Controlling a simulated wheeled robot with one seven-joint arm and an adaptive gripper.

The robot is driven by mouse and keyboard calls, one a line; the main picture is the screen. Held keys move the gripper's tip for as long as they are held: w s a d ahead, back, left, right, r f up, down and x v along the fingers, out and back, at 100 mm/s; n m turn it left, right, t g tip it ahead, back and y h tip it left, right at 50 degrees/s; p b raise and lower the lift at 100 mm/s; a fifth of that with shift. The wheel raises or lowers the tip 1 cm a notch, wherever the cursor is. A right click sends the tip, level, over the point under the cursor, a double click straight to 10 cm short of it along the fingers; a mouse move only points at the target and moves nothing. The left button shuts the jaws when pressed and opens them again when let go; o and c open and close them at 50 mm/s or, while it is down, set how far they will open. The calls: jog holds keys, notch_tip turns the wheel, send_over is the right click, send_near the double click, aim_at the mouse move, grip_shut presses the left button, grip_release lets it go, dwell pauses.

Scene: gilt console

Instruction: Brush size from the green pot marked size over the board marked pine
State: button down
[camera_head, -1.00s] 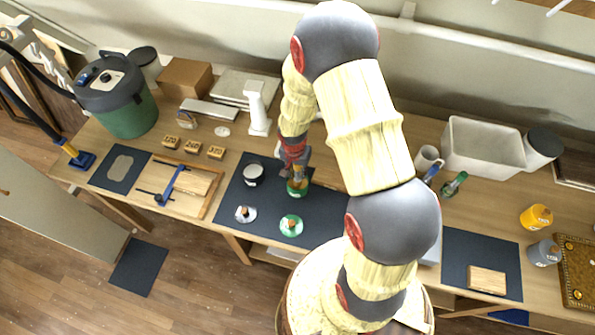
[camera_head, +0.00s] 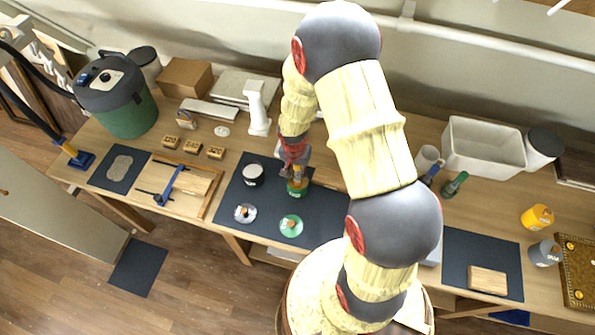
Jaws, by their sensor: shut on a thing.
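My gripper (camera_head: 293,168) hangs over the dark mat, directly above the green pot (camera_head: 297,190). It is shut on a slim thing with an orange-brown part, apparently a brush (camera_head: 298,178), whose lower end is at or in the pot's mouth. The bristles are hidden. A green lid (camera_head: 291,226) with an orange knob lies on the mat in front of the pot. A pale wooden board (camera_head: 203,181) lies in a wooden frame on the left, with a blue bar clamp (camera_head: 172,184) across it. A smaller wooden block (camera_head: 487,280) lies on the right mat. I cannot read any board's marking.
A dark pot (camera_head: 253,174) and a grey lid (camera_head: 245,213) stand left of the green pot. A white post (camera_head: 258,110) rises behind. A blue-handled brush (camera_head: 431,176) and a green-handled one (camera_head: 455,184) are right of my arm. Small labelled blocks (camera_head: 192,146) lie behind the framed board.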

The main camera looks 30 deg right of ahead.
jog(key=shift+s, duration=0.15)
dwell(0.4)
jog(key=shift+r+p, duration=2)
jog(key=shift+r, duration=1.45)
jog(key=shift+w+a, duration=0.1)
jog(key=shift+w, duration=0.1)
